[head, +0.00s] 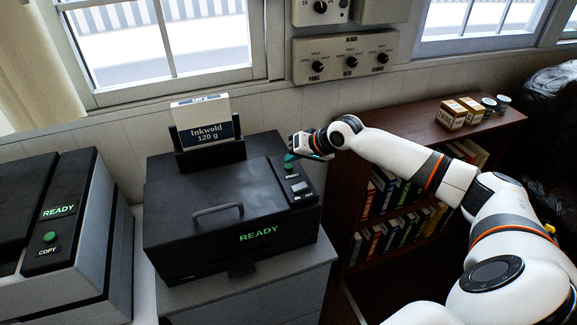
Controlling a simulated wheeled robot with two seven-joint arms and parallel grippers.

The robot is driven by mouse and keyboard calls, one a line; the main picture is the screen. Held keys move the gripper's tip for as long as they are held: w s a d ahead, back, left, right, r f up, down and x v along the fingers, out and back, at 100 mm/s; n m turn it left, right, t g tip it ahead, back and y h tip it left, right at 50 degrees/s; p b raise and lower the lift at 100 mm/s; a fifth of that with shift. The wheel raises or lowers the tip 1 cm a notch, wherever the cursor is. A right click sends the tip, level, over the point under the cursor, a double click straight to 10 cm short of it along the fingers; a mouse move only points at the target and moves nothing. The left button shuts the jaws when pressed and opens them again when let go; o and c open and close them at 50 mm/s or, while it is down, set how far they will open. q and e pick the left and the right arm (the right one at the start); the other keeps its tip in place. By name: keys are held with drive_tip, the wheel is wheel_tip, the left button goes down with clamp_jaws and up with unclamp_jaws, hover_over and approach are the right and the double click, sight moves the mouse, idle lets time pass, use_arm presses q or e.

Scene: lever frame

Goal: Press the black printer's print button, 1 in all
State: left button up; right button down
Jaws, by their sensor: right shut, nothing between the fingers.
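The black printer (167,221) stands on a grey cabinet in the middle of the head view, with a green "READY" display (258,234) on its front. A panel on its right side carries a green button (290,158) at the far end and small labels nearer. My right gripper (293,152) is shut and empty, at the far end of that panel, right by the green button. The gripper partly covers this spot, and I cannot tell whether it touches the button. My left gripper is not in view.
A grey copier (75,205) with a green "COPY" button stands at the left. A paper pack marked "Inkwold" (205,124) stands upright at the printer's back. A brown bookshelf (405,130) with small boxes on top stands at the right. A knob panel (345,58) hangs on the wall.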

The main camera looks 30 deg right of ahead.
drive_tip(key=shift+f, duration=0.1)
idle(0.6)
drive_tip(key=shift+f, duration=0.35)
